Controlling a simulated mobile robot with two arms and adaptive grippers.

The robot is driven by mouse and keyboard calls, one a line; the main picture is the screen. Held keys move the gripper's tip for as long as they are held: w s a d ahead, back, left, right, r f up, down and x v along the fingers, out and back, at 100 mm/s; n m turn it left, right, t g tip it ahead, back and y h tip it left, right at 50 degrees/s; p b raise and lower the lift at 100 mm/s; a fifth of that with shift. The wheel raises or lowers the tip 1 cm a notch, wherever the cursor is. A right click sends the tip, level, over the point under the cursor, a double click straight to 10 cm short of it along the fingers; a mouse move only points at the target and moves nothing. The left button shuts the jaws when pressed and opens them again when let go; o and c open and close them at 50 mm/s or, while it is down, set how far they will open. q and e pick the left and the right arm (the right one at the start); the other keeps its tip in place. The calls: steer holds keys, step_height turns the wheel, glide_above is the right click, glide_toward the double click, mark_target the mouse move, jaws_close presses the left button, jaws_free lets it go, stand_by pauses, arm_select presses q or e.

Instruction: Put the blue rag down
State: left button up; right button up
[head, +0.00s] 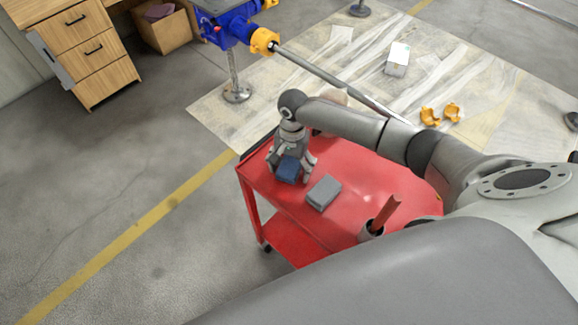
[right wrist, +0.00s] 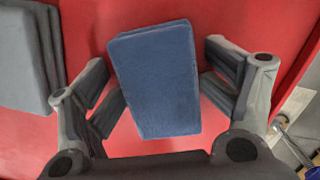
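The blue rag (head: 289,170) is a folded, thick rectangle at the left end of the red cart's top. In the right wrist view the blue rag (right wrist: 157,82) lies between my right fingers, slightly turned. My right gripper (head: 293,172) points down over it with its fingers spread to either side. In the right wrist view a gap shows between the rag and the right finger of my right gripper (right wrist: 160,85); the left finger is close to the rag's edge, and contact there is unclear. My left gripper is not in view.
A grey folded rag stack (head: 324,193) lies on the red cart (head: 355,195), beside the blue one. A grey cup with a red handle in it (head: 383,216) stands near the cart's front edge. Behind the cart, a blue-and-yellow machine (head: 232,25) has a long rod extending right.

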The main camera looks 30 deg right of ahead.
mark_target(291, 159)
steer(key=shift+d+f, duration=0.1)
steer(key=shift+r, duration=0.25)
step_height(291, 159, up, 13)
steer(key=w, duration=0.1)
steer(key=shift+w+d+b, duration=0.3)
steer(key=shift+d+b, duration=0.05)
steer(key=shift+d, duration=0.1)
